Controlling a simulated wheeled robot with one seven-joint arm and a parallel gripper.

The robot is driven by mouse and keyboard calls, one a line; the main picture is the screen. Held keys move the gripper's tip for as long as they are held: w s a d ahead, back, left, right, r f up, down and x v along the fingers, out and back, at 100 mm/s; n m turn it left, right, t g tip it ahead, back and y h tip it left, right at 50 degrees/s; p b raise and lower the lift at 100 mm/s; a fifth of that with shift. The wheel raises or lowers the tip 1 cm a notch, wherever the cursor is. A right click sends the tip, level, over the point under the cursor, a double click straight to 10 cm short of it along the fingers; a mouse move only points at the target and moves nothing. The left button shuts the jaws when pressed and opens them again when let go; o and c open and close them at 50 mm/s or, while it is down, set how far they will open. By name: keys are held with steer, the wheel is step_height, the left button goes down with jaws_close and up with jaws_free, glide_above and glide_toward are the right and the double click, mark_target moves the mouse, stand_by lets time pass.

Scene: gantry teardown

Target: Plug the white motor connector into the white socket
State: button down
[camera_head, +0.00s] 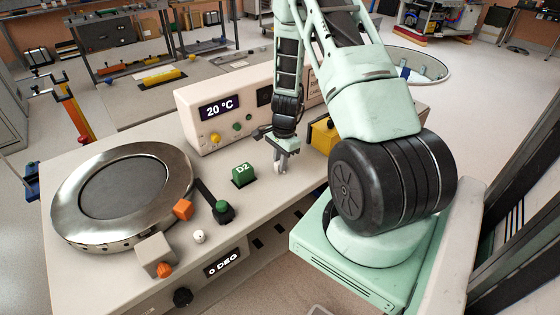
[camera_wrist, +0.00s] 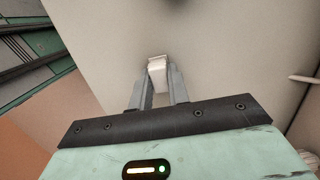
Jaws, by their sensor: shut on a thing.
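My gripper (camera_head: 280,158) points down over the right part of the bench, to the right of the green D2 block. In the wrist view my gripper (camera_wrist: 159,88) has its two fingers closed on a small white block, which I take as the white motor connector (camera_wrist: 157,73). The connector also shows as a small pale piece (camera_head: 279,168) at the fingertips in the head view. Whether it touches the surface below is unclear. I cannot make out the white socket for sure. A small white round piece (camera_head: 199,237) stands at the bench's front.
The green D2 block (camera_head: 243,176) is close left of my gripper. Behind stands a control box (camera_head: 221,127) reading 20 °C, with a yellow block (camera_head: 323,134) to the right.

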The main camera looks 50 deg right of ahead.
steer(key=shift+f, duration=0.2)
steer(key=c, duration=1.3)
jaws_free()
steer(key=shift+o, duration=0.2)
step_height(320, 180, up, 21)
steer(key=d+p, duration=0.2)
steer(key=p, duration=0.1)
steer(key=shift+s+r, duration=0.15)
steer(key=shift+s, duration=0.1)
